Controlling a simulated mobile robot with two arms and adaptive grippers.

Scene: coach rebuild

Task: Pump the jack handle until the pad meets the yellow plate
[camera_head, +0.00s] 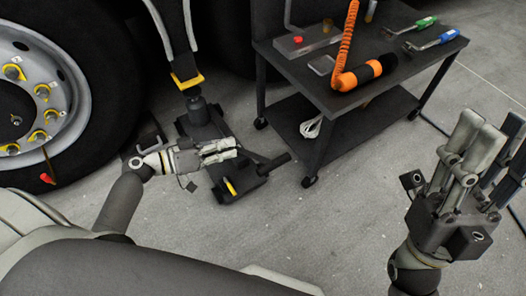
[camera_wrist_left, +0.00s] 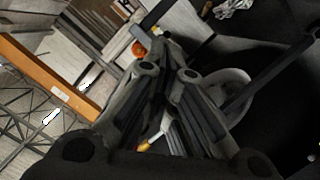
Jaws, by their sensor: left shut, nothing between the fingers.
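The dark jack (camera_head: 207,135) stands on the floor beside the wheel. Its pad (camera_head: 197,103) is just below the yellow plate (camera_head: 187,80) at the foot of a hanging bracket; I cannot tell if they touch. The jack handle (camera_head: 274,163) sticks out to the right from the jack's base, low down. My left gripper (camera_head: 237,149) is shut and empty above the jack's base, its tips pointing right, left of the handle end. Its fingers fill the middle of the left wrist view (camera_wrist_left: 168,72). My right gripper (camera_head: 482,122) is raised at the right, away from the jack; its finger gap is unclear.
A big wheel (camera_head: 70,75) stands at the left. The floor (camera_head: 325,225) between cart and right arm is clear.

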